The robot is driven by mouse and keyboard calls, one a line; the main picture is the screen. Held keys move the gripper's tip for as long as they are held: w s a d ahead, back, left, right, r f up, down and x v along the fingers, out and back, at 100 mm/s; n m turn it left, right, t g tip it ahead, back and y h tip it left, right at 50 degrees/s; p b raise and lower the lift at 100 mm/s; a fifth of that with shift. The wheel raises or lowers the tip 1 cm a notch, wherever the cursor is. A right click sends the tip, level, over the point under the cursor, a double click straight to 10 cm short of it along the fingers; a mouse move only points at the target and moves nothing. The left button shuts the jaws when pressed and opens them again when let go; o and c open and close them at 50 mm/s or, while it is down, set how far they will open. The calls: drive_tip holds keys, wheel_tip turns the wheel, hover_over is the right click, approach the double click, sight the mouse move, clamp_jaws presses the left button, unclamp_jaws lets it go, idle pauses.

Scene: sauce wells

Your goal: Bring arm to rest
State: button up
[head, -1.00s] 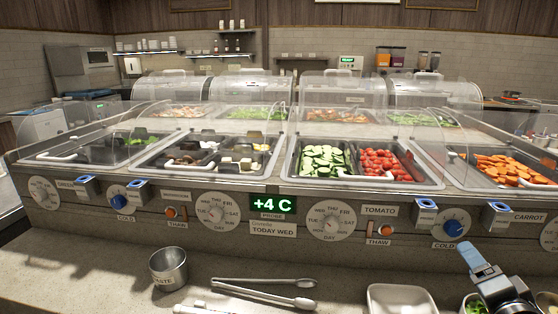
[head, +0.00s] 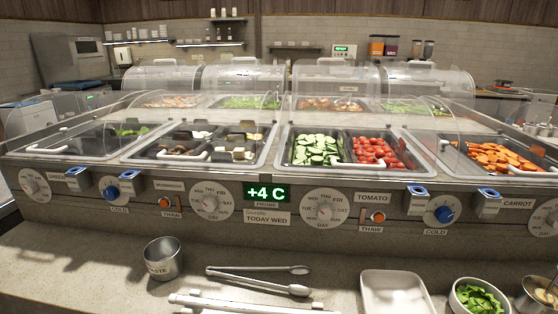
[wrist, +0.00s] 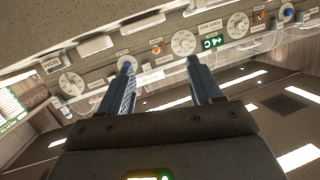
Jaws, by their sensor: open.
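My gripper (wrist: 160,66) shows in the wrist view, with its two fingers apart and nothing between them. It is out of the head view. The wrist view is tilted and looks toward the counter's front panel, with the ceiling in the lower part of the picture. The sauce-well counter (head: 400,212) spans the head view, with its green +4 C display (head: 267,192) in the middle. The wells hold cucumber slices (head: 317,150), tomatoes (head: 378,153) and carrots (head: 502,156) under clear covers.
On the front ledge stand a steel waste cup (head: 161,259), tongs (head: 258,280), an empty white tray (head: 396,293) and a bowl of green leaves (head: 478,297). A metal container (head: 534,303) is at the right edge. The ledge left of the cup is clear.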

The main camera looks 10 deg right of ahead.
drive_tip(key=s+a+r+n+y, duration=0.1)
drive_tip(key=s+a+r+n, duration=0.1)
drive_tip(key=s, duration=0.3)
drive_tip(key=shift+s+r, duration=0.15)
drive_tip(key=shift+r, duration=0.4)
